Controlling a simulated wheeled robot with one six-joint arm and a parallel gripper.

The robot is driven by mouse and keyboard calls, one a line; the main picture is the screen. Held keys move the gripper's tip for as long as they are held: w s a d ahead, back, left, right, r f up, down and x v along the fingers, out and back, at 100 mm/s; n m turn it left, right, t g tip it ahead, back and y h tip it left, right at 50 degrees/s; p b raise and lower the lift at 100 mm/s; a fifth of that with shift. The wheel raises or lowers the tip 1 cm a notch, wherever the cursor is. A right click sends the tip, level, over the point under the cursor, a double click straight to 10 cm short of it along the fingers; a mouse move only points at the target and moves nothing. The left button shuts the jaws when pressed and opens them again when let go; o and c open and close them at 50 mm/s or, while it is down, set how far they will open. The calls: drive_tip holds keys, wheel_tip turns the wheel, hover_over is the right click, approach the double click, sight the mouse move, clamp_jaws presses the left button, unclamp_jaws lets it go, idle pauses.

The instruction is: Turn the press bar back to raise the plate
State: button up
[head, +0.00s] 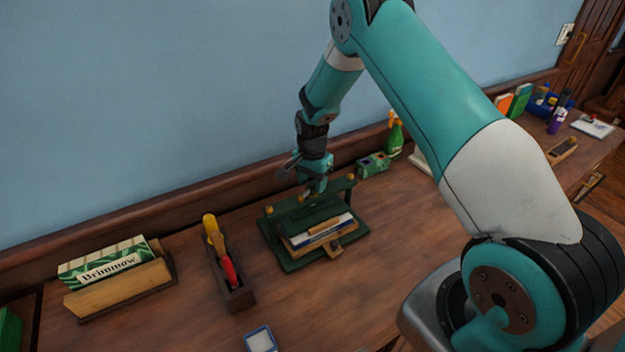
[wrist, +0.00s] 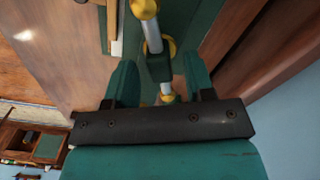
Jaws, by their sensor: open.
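The green book press (head: 295,264) stands on the wooden counter, with a small stack of books (head: 322,236) in it. My gripper (head: 313,191) is over the press's crossbeam, pointing down. In the wrist view, the press bar (wrist: 151,35) is a silver rod with yellow ends. It runs between the two teal fingers of my gripper (wrist: 157,68), which are apart, with gaps on both sides. A dark green block sits around the rod's middle.
Left of the press are a wooden tray (head: 240,297) with red and yellow handled tools and a Brimmow box (head: 103,262) in a wooden holder. A green spray bottle (head: 394,135) stands behind right, near the wall.

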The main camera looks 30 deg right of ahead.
drive_tip(key=shift+f, duration=0.65)
clamp_jaws()
drive_tip(key=shift+f+n+b, duration=0.1)
drive_tip(key=shift+n+b, duration=0.25)
drive_tip(key=shift+n, duration=0.15)
drive_tip(key=n+b, duration=0.3)
drive_tip(key=n, duration=0.2)
drive_tip(key=shift+n+b, duration=0.3)
drive_tip(key=n+b, duration=0.2)
drive_tip(key=n, duration=0.3)
drive_tip(key=n+b, duration=0.1)
drive_tip(key=n, duration=0.4)
drive_tip(key=shift+n+b, duration=0.4)
drive_tip(key=n+b, duration=0.1)
drive_tip(key=n, duration=0.4)
